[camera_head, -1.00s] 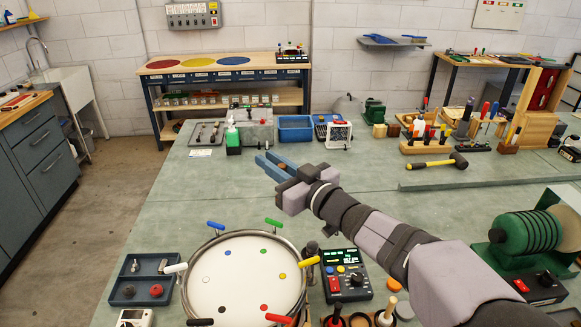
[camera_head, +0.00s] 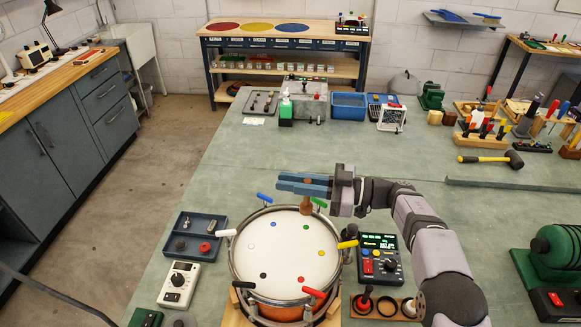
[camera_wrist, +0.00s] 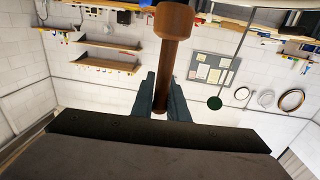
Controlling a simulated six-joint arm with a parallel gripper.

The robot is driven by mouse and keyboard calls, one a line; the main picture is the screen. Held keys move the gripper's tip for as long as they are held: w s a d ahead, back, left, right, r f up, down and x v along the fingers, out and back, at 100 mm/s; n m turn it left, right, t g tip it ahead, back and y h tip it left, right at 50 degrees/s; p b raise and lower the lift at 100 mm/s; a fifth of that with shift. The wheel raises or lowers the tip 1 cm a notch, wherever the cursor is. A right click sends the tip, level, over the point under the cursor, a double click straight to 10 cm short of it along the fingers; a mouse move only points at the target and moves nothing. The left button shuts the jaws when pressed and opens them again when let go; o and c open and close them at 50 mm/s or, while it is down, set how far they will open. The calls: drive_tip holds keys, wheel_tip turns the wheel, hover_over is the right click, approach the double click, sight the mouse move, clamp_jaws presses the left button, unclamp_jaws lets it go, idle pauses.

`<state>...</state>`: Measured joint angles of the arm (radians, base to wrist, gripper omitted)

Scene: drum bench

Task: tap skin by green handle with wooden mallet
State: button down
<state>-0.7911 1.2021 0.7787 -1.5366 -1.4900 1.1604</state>
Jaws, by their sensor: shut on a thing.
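The drum's white skin (camera_head: 285,255) sits low in the middle of the head view, ringed by a metal rim with coloured handles. The green handle (camera_head: 318,202) is at the rim's upper right, and a green dot (camera_head: 306,227) lies on the skin near it. My gripper (camera_head: 290,182) is shut on the wooden mallet (camera_head: 306,205), whose brown head hangs below the fingers just left of the green handle. In the wrist view the mallet (camera_wrist: 173,22) stands between my fingers (camera_wrist: 163,100). I cannot tell whether its head touches the skin.
A blue handle (camera_head: 264,198) and yellow handle (camera_head: 347,244) flank the green one. A control box (camera_head: 380,262) stands right of the drum, a parts tray (camera_head: 200,236) left. A yellow-handled hammer (camera_head: 490,158) lies farther back. The bench behind the drum is mostly clear.

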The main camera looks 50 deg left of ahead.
sight(303, 202)
drive_tip(key=shift+f, duration=0.25)
drive_tip(key=shift+f+b, duration=2)
drive_tip(key=shift+f, duration=0.9)
wheel_tip(303, 202, up, 5)
drive_tip(key=p, duration=0.2)
drive_tip(key=shift+p, duration=0.35)
